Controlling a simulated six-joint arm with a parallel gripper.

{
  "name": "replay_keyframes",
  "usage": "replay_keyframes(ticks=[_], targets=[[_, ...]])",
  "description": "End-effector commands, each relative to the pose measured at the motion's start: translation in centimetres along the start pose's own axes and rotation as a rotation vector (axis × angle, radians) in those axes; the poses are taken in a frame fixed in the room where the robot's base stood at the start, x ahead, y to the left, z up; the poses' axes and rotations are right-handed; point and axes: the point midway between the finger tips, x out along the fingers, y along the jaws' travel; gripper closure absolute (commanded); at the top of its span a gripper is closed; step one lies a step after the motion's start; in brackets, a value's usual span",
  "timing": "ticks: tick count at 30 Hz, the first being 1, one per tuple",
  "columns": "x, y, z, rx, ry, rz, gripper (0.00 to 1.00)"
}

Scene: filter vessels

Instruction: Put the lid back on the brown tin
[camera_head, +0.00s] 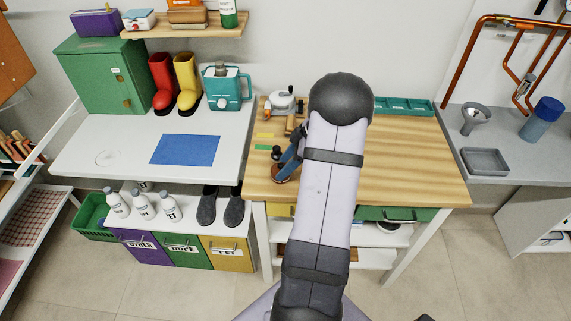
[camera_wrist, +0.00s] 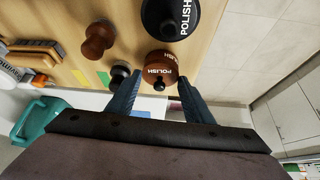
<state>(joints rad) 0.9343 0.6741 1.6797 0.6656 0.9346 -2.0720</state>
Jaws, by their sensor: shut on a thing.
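The brown lid (camera_wrist: 152,75), marked POLISH and topped by a black knob (camera_wrist: 159,86), is between the fingers of my gripper (camera_wrist: 160,80) in the wrist view. My gripper is shut on it. A second, dimmer POLISH marking on a brown surface (camera_wrist: 172,58) shows just beyond the lid, seemingly the brown tin beneath. Lid and tin overlap in this view; I cannot tell whether they touch. In the head view my gripper (camera_head: 289,163) is low at the wooden bench's left front, above a brown round thing (camera_head: 281,176).
A black POLISH tin (camera_wrist: 172,18) stands beyond the brown one. A brown knobbed piece (camera_wrist: 97,40) and a black round knob (camera_wrist: 120,72) are close to the left finger. Brushes (camera_wrist: 35,55) lie farther left. The bench edge is close by; the bench's right side (camera_head: 410,165) is clear.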

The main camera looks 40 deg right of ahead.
Motion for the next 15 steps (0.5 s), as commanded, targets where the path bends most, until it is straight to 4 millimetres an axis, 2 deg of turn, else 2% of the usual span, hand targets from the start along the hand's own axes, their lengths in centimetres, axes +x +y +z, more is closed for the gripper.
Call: replay_keyframes(ticks=[6,7,9,15], targets=[[-0.01,0.00,-0.01,0.000,0.000,0.000,0.74],[-0.01,0.00,-0.01,0.000,0.000,0.000,0.48],[0.00,0.00,-0.01,0.000,0.000,0.000,0.32],[0.01,-0.01,-0.01,0.000,0.000,0.000,0.31]])
